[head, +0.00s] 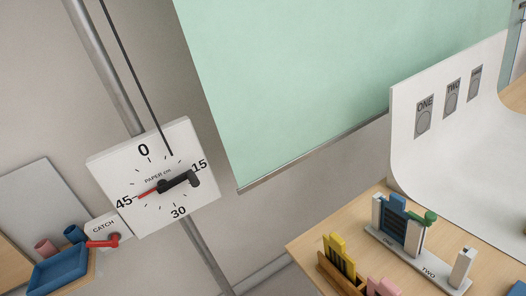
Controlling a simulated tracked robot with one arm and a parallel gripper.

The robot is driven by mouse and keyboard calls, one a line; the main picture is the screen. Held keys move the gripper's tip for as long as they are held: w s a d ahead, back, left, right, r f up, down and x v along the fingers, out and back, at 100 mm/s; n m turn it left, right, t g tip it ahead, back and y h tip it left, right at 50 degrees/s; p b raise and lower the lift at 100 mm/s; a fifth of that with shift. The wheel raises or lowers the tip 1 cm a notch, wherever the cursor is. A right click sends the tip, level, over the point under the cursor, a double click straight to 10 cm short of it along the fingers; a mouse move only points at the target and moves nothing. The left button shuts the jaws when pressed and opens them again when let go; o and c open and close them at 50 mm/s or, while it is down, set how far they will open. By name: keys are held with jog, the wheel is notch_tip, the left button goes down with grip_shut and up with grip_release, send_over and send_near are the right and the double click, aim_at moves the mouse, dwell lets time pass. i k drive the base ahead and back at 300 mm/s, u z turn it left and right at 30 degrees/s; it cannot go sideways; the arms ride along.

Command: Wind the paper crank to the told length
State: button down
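The white crank dial (152,222), marked PAPER cm with 0, 15, 30 and 45, is mounted on a grey pole and looks tilted in the head view. Its red pointer (147,194) points close to the 45. The black crank (178,181) reaches from the dial's centre toward the 15 side and ends in a dark knob. A pale green paper sheet (320,80) hangs behind at the upper middle, with a bar along its lower edge. A red catch lever (102,243) sits below a CATCH label, lower left of the dial. My gripper is not in view.
A blue tray (58,272) with small cylinders is at the lower left. A wooden table (322,240) at the lower right bears yellow, pink, blue and green props and a curved white backdrop (440,165). The grey pole (95,50) runs behind the dial.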

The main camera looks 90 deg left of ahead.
aim_at(163, 186)
jog(key=z, duration=0.4)
jog(key=k, duration=1.15)
jog(key=u, duration=1.65)
jog(key=i, duration=1)
